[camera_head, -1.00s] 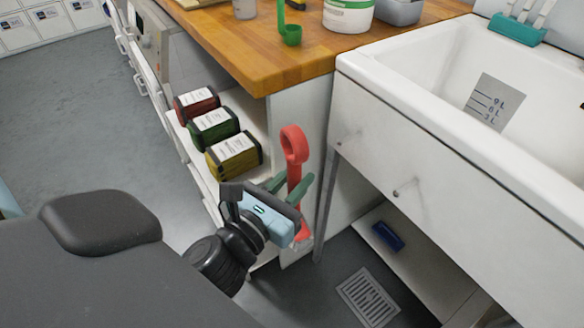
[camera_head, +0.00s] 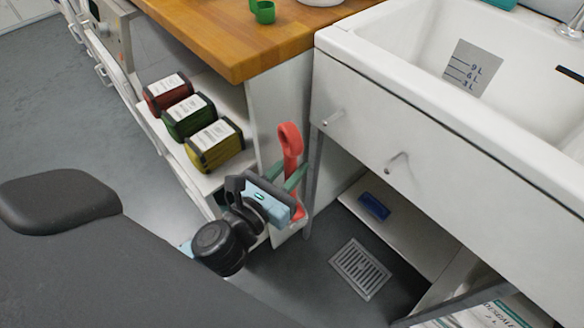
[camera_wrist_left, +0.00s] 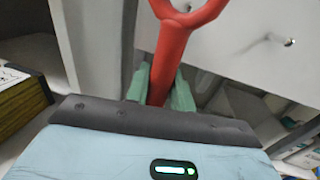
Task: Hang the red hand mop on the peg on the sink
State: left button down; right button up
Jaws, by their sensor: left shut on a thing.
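The red hand mop (camera_head: 290,146) is upright in my left gripper (camera_head: 296,180), with its ring-shaped handle end at the top. The gripper is shut on its shaft. The left wrist view also shows the red shaft (camera_wrist_left: 168,62) between the green fingers (camera_wrist_left: 160,90), with the ring cut off at the top edge. The mop's lower end is mostly hidden behind the gripper. Two pegs stick out of the front of the white sink (camera_head: 440,115): one near its left end (camera_head: 333,119) and one further right (camera_head: 397,163). Both pegs are bare, and the mop is left of them, apart. My right gripper is not in view.
A wooden counter (camera_head: 215,50) stands left of the sink, with a green cup-like item (camera_head: 263,12) on it. Red, green and yellow packs (camera_head: 215,147) sit on the shelf below. A blue item (camera_head: 374,206) lies on the low shelf under the sink, near a floor grate (camera_head: 360,268).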

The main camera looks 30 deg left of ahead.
aim_at(335, 141)
pick_arm(q)
jog(key=shift+w+d+f, duration=0.1)
jog(key=shift+d+f, duration=0.15)
jog(key=shift+f, duration=0.1)
jog(key=shift+w, duration=0.1)
jog(key=shift+w+d+f+b, duration=0.1)
jog(key=shift+w+d+b, duration=0.35)
jog(key=shift+w, duration=0.8)
jog(key=shift+w+d+f+b, duration=0.15)
jog(key=shift+w+d+b, duration=0.3)
jog(key=shift+w, duration=0.75)
jog(key=shift+w+d+f+b, duration=0.1)
jog(key=shift+w+d+b, duration=0.35)
jog(key=shift+w, duration=0.8)
jog(key=shift+w+d+f, duration=0.25)
jog(key=shift+w+f, duration=0.05)
jog(key=shift+w, duration=0.25)
jog(key=shift+w+f+p, duration=0.1)
jog(key=shift+f+p, duration=0.05)
jog(key=shift+p, duration=0.15)
